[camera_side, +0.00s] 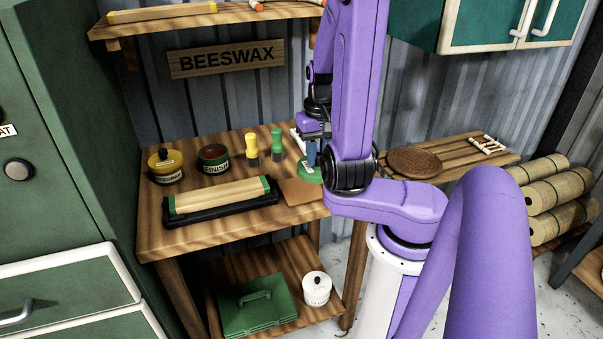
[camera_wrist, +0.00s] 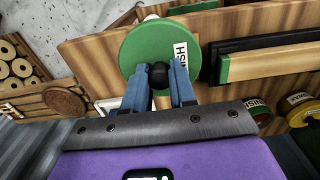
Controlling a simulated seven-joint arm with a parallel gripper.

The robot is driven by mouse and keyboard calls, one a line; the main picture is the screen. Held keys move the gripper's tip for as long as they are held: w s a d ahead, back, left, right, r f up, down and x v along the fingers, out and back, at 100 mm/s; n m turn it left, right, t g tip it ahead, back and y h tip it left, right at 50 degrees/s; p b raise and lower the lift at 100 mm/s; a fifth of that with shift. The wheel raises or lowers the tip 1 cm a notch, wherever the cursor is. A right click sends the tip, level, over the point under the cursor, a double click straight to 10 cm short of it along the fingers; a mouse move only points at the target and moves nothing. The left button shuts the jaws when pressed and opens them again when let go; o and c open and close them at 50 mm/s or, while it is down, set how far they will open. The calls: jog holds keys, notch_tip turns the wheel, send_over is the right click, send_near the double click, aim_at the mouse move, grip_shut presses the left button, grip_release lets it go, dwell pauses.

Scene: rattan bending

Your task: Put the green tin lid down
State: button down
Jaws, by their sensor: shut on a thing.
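The green tin lid (camera_side: 308,174) is a round disc with a black knob and a white label. It is at the right end of the workbench in the side view, partly hidden by my arm. My gripper (camera_wrist: 160,76) is shut on the lid's black knob, and the green disc (camera_wrist: 146,40) shows beyond the fingers in the wrist view. I cannot tell whether the lid touches the bench. The dark varnish tin (camera_side: 214,158) stands open on the bench, left of the lid. It also shows in the wrist view (camera_wrist: 258,110).
On the bench (camera_side: 150,232) stand a yellow-lidded tin (camera_side: 166,167), a yellow-topped bottle (camera_side: 251,147) and a green-topped bottle (camera_side: 277,143). A black tray holds a long wooden piece (camera_side: 217,195) in front. A brown pad (camera_side: 303,192) lies beside the lid. A slatted table (camera_side: 455,152) is right.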

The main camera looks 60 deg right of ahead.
jog(key=w+d+f, duration=0.1)
jog(key=w+f, duration=0.1)
jog(key=w+d+f, duration=0.1)
jog(key=f, duration=0.1)
jog(key=w+d+f, duration=0.1)
jog(key=w+f, duration=0.1)
jog(key=shift+w+f, duration=0.4)
jog(key=shift+f, duration=1.5)
jog(key=shift+f, duration=0.1)
jog(key=c, duration=0.9)
grip_release()
